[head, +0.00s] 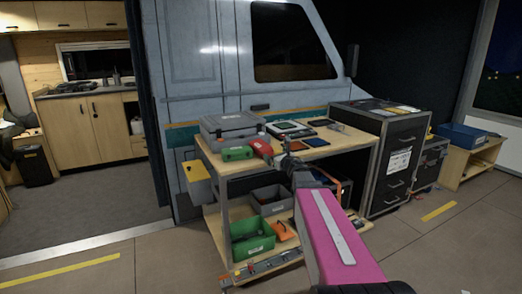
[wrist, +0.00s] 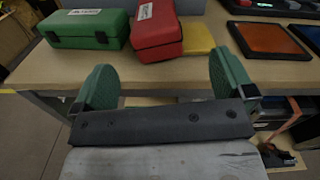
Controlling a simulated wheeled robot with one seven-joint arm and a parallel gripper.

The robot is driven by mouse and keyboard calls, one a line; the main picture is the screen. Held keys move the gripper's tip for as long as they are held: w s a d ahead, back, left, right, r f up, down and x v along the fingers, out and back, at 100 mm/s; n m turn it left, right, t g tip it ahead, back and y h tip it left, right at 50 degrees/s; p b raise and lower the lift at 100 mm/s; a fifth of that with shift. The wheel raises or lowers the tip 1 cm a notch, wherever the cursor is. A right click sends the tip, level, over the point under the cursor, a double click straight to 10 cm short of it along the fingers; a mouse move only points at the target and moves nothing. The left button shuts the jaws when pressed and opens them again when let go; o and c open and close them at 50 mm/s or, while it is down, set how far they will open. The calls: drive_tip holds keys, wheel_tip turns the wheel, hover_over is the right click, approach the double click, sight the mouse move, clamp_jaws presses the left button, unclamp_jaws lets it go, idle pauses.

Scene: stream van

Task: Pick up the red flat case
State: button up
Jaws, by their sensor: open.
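The red flat case (head: 262,147) lies on the wooden worktop, near its front edge. In the wrist view the red flat case (wrist: 157,32) has a white label and lies just beyond my fingers, in line with the gap between them. My gripper (wrist: 163,74) is open and empty, with its two green finger pads spread apart at the front edge of the worktop. In the head view my gripper (head: 289,163) is to the right of the case; its fingers are hard to make out there.
A green case (wrist: 85,29) lies close to the left of the red one. A yellow flat item (wrist: 197,41) is against its right side. An orange-faced panel (wrist: 268,40) lies farther right. A grey case (head: 232,126) stands behind. The worktop (head: 316,154) has a lower shelf with bins.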

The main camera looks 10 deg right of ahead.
sight(264, 147)
drive_tip(key=shift+n+y, duration=0.3)
drive_tip(key=shift+n, duration=0.1)
drive_tip(key=x, duration=1.1)
drive_tip(key=shift+a+f, duration=0.1)
drive_tip(key=shift+a, duration=0.2)
drive_tip(key=shift+s, duration=0.15)
drive_tip(key=c, duration=1.2)
drive_tip(key=shift+c, duration=0.4)
